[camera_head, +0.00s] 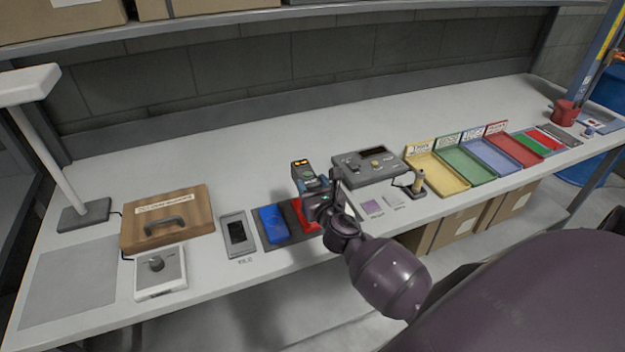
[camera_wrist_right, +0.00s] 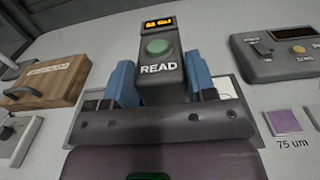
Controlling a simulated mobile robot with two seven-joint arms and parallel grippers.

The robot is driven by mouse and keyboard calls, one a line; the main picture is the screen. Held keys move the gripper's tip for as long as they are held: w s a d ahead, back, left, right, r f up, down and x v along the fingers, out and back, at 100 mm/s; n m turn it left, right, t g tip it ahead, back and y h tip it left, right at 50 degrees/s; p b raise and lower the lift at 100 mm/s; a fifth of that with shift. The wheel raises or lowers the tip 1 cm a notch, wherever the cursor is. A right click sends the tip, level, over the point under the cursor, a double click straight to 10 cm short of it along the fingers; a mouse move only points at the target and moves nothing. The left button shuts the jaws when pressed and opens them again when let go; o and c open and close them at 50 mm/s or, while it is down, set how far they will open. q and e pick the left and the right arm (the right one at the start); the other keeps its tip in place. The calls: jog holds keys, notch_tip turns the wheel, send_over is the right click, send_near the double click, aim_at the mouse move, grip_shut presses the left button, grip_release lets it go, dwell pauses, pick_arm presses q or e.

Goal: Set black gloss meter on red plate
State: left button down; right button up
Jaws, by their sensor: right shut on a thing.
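The black gloss meter (camera_head: 304,170) has a lit orange display and a green button; in the right wrist view the meter (camera_wrist_right: 160,62) shows its READ label. My right gripper (camera_head: 322,192) is shut on it, with blue parts on both sides of the meter in the wrist view. The red plate (camera_head: 304,214) lies on the bench below, partly hidden by the meter and my gripper. The meter's underside is hidden, so I cannot tell whether it touches anything. My left gripper is not in view.
A blue block (camera_head: 273,222) on a dark mat and a grey framed panel (camera_head: 237,232) lie left of the red plate. A grey control box (camera_head: 368,165) stands to the right, coloured trays (camera_head: 438,174) beyond it. A wooden case (camera_head: 168,212) is at left. The bench behind is clear.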

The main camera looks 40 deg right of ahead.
notch_tip(320, 180, down, 6)
jog(key=b, duration=0.5)
jog(key=shift+f+b, duration=0.9)
jog(key=shift+b, duration=0.05)
jog(key=shift+f+b, duration=0.45)
jog(key=shift+f, duration=0.2)
jog(key=o, duration=1.2)
jog(key=shift+o, duration=0.5)
jog(key=shift+f, duration=0.1)
jog(key=shift+s, duration=0.15)
